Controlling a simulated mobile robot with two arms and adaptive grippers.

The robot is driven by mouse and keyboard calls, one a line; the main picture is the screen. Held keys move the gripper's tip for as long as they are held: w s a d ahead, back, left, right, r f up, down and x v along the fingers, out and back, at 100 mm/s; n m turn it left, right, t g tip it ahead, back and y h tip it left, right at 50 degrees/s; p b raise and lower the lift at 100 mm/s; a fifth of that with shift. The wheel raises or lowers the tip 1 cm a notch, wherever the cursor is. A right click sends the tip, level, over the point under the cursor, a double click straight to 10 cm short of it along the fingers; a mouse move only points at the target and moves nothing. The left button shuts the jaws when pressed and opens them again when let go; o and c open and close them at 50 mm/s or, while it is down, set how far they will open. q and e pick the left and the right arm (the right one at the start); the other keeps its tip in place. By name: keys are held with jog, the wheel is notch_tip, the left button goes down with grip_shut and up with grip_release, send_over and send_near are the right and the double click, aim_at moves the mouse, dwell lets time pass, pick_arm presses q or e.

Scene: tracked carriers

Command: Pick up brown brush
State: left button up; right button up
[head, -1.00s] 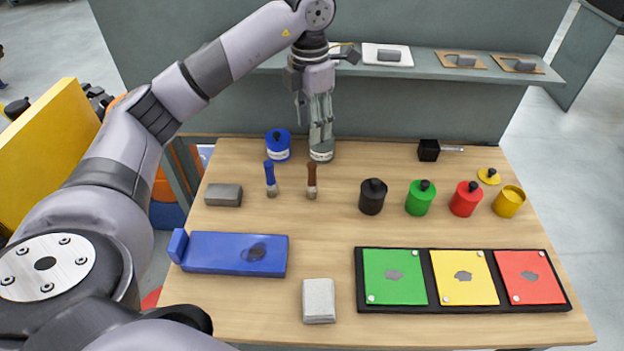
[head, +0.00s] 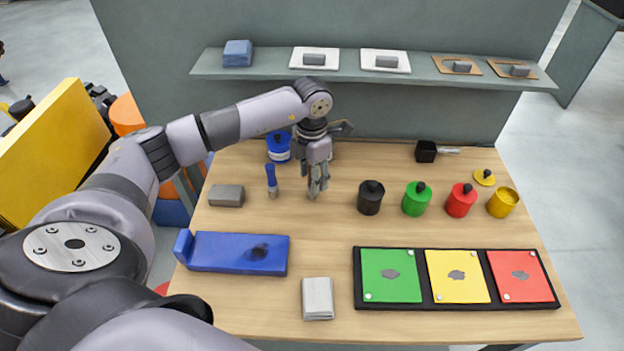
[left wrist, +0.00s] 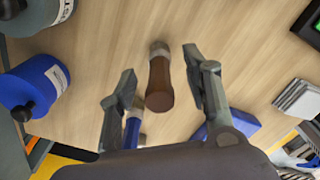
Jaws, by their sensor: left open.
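The brown brush (left wrist: 159,82) stands between the open fingers of my left gripper (left wrist: 160,88) in the left wrist view, its handle end toward the camera. I cannot tell whether a finger touches it. In the head view my left gripper (head: 317,190) points down over the brush's spot and hides nearly all of it. A blue-handled brush (head: 272,180) stands just left of the gripper; part of it also shows beside a finger in the left wrist view (left wrist: 132,131). My right gripper is not in view.
A blue-lidded jar (head: 279,148) stands behind the blue brush. A grey block (head: 226,196) lies at left. Black (head: 370,199), green (head: 416,200), red (head: 461,201) and yellow (head: 502,203) pots stand to the right. A blue tray (head: 215,254) and a three-colour panel (head: 437,303) lie in front.

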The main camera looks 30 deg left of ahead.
pick_arm(q)
jog(key=shift+f, duration=1.15)
jog(key=shift+c, duration=0.6)
grip_shut()
